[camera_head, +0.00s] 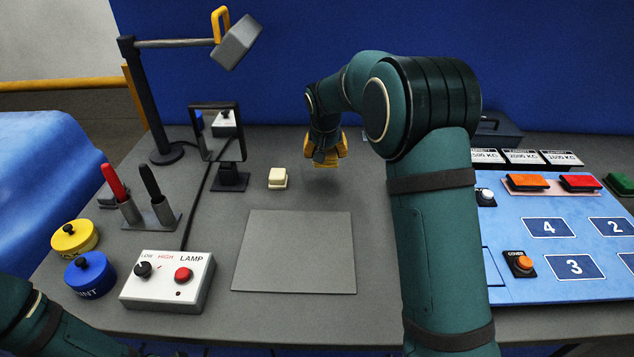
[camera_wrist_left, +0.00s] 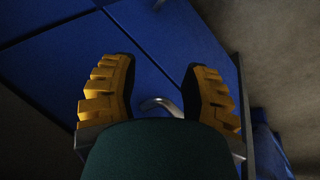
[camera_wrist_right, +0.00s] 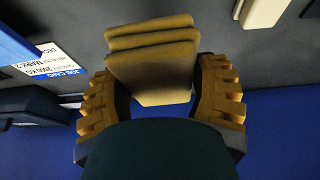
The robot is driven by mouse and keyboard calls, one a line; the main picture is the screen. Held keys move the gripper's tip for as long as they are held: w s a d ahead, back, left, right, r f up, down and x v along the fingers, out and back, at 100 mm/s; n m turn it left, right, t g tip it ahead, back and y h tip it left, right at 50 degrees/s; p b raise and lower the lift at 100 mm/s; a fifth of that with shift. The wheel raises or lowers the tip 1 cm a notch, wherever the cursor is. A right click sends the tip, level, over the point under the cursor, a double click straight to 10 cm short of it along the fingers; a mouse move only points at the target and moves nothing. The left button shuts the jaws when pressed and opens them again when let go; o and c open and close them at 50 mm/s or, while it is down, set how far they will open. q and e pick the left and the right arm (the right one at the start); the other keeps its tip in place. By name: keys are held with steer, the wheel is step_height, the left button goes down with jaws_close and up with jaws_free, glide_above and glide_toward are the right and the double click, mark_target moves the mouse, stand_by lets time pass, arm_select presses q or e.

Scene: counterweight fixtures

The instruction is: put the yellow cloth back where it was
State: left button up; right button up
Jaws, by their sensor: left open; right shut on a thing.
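My right gripper (camera_head: 325,150) is over the back middle of the grey table, its arm reaching across from the right. In the right wrist view, a folded yellow cloth (camera_wrist_right: 152,78) lies between the fingers of the right gripper (camera_wrist_right: 160,100), which are shut on it. In the head view only the left arm shows, at the lower left.
A cream block (camera_head: 278,178) stands left of the right gripper. A grey mat (camera_head: 294,252) lies in front, empty. A mirror (camera_head: 218,135), lamp (camera_head: 238,42), pen stand (camera_head: 160,213) and lamp switch box (camera_head: 168,282) are at left. A blue button board (camera_head: 560,235) is at right.

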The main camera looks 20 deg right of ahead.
steer(key=shift+w+r, duration=0.2)
steer(key=shift+w+f, duration=0.15)
steer(key=shift+w, duration=0.05)
steer(key=b, duration=0.1)
glide_above(324, 182)
steer(key=s, duration=0.1)
steer(key=f, duration=0.4)
steer(key=shift+a+f, duration=0.25)
steer(key=shift+f, duration=0.1)
arm_select(q)
steer(key=shift+w+f+b, duration=0.35)
steer(key=shift+f, duration=0.25)
steer(key=shift+w+f+b, duration=0.3)
steer(key=shift+f+b, duration=0.05)
steer(key=shift+f, duration=0.2)
arm_select(e)
steer(key=shift+w+f, duration=0.1)
steer(key=shift+f, duration=2.4)
steer(key=o, duration=1.3)
steer(key=shift+f, duration=0.15)
